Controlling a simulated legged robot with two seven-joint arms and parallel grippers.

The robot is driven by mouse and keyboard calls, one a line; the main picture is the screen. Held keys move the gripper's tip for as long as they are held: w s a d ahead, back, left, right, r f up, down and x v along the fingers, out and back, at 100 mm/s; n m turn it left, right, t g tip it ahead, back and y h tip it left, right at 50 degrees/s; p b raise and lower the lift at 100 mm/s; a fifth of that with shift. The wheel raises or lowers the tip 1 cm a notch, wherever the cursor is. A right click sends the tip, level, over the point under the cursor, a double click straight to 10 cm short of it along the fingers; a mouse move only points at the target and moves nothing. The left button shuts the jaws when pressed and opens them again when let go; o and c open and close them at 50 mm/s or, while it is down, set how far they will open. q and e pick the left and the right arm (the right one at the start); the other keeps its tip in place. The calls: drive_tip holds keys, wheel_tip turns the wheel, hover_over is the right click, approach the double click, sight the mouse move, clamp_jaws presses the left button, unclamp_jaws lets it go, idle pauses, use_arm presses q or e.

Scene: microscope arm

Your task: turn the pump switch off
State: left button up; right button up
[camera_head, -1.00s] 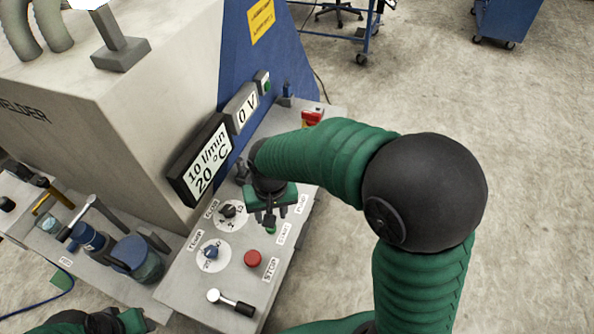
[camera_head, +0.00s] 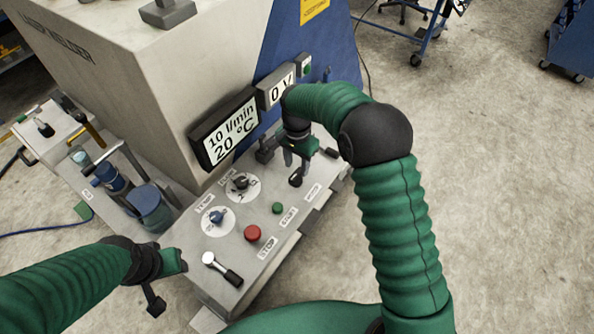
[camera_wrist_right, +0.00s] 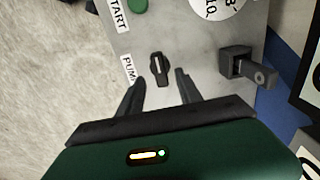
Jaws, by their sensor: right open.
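In the right wrist view my right gripper (camera_wrist_right: 158,86) is open and empty. Its two dark fingers point at the switch, one on each side of its near end. I cannot tell whether they touch it. My left gripper (camera_head: 164,283) is at the lower left, away from the panel; its jaws are unclear.
The panel also bears a green start button (camera_head: 278,208), a red stop button (camera_head: 252,233), a blue-knobbed dial (camera_head: 217,216), a black-knobbed dial (camera_head: 240,181) and a lever (camera_head: 222,268). A black block-like fitting (camera_wrist_right: 247,66) sits right of the switch. Displays (camera_head: 225,130) stand behind.

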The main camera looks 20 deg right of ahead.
sight(296, 174)
wheel_tip(296, 174, down, 4)
drive_tip(key=shift+a+f, duration=0.1)
drive_tip(key=shift+f, duration=0.1)
clamp_jaws()
